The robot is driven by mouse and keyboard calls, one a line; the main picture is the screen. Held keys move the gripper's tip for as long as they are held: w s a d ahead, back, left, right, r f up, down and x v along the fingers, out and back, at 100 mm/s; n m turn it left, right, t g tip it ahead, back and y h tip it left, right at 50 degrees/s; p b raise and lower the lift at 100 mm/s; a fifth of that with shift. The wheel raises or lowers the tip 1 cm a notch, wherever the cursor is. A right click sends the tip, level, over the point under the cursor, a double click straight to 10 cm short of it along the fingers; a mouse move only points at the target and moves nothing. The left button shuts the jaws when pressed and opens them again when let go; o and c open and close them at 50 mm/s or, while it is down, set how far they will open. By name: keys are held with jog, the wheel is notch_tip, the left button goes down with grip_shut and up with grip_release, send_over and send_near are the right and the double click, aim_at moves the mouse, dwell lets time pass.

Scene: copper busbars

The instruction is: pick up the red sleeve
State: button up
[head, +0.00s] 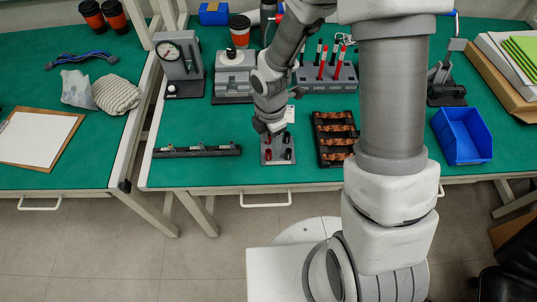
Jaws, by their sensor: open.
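A small grey holder plate (278,162) lies near the front edge of the green table. Small red and dark pieces stand on it. A red piece, which looks like the red sleeve (268,155), is at its front left, with a dark piece (288,154) to its right. My gripper (271,131) is open and points down over the back of the plate. It partly hides the plate's back row. The fingertips are too small to tell their exact gap to the pieces.
A dark tray with copper bars (335,152) stands close to the right of the plate. A dark rail (197,151) lies to the left. Behind are a gauge stand (181,60) and a rack of red and black tools (327,78). A blue bin (462,136) is at right.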

aim_at(268, 156)
jog(key=f, duration=0.3)
jog(key=f+b, duration=0.1)
jog(key=f, duration=0.1)
jog(key=shift+a, duration=0.25)
jog(key=c, duration=0.8)
